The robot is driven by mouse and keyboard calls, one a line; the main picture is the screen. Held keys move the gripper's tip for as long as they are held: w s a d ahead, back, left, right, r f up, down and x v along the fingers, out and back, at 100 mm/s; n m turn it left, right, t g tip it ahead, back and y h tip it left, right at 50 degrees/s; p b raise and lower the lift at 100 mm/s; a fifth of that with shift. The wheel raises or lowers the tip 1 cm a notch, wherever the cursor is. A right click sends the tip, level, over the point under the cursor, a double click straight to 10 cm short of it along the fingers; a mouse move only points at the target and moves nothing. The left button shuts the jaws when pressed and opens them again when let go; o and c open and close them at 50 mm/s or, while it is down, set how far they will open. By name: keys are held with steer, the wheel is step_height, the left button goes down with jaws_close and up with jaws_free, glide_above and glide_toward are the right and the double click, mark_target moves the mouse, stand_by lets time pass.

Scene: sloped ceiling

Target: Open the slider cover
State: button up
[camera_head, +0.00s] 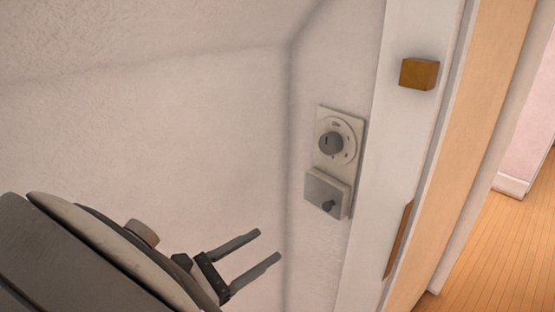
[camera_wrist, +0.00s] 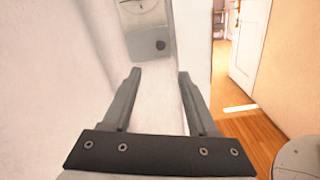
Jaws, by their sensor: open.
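A pale panel with a round grey dial (camera_head: 331,144) is mounted on the wall. What lies behind the cover is hidden.
A white door frame (camera_head: 400,130) stands right of the panel, with a brown block (camera_head: 419,74) sticking out. An opening with a wooden floor (camera_head: 490,250) lies beyond. The wall (camera_head: 180,130) left of the panel is bare. A white door (camera_wrist: 249,45) shows farther off.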

mark_target(325, 208)
steer(key=b+x, duration=0.4)
steer(key=x, duration=1.1)
steer(key=shift+w+d+f, duration=0.15)
steer(key=shift+w+d, duration=0.05)
steer(key=shift+d, duration=0.2)
steer(key=shift+w+d, duration=0.45)
steer(key=shift+d, duration=0.1)
jaws_close()
